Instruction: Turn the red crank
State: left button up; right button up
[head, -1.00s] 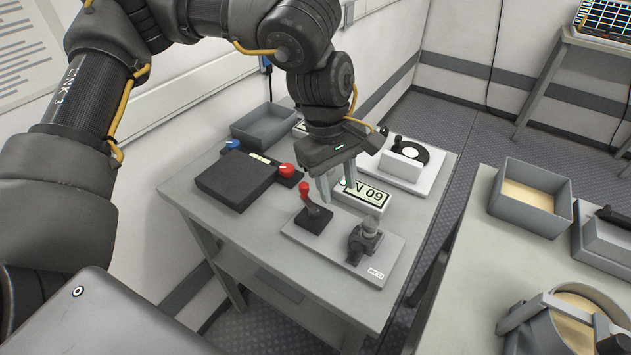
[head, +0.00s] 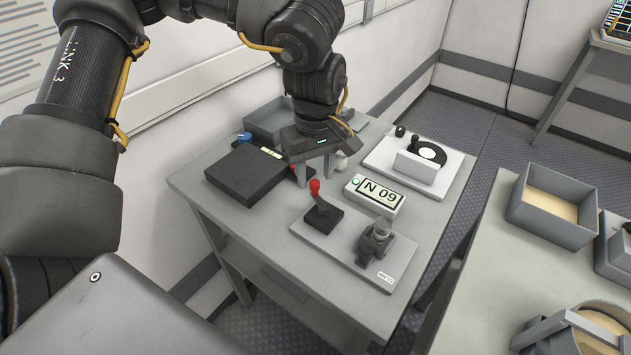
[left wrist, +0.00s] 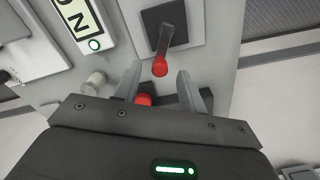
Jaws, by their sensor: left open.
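A lever with a red knob (head: 314,187) rises from a black base on a grey plate (head: 312,233) on the near table. In the left wrist view the red-tipped lever (left wrist: 160,67) points toward my fingers. A second red knob (left wrist: 143,99) shows between my fingers there, beside the black box; the head view mostly hides it behind my gripper. I cannot tell which of the two is the crank. My left gripper (head: 316,173) is open and empty, pointing down just behind the lever's knob, with no visible contact. My right gripper is out of view.
A black valve-like fitting (head: 374,242) shares the grey plate. A display reading N 09 (head: 374,193), a white turntable device (head: 440,178), a black box (head: 243,176) and a grey bin (head: 268,118) surround the gripper. A second table (head: 480,240) stands right.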

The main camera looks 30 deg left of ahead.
aim_at(315, 182)
pick_arm(q)
jog(key=shift+f, duration=1.55)
grip_shut()
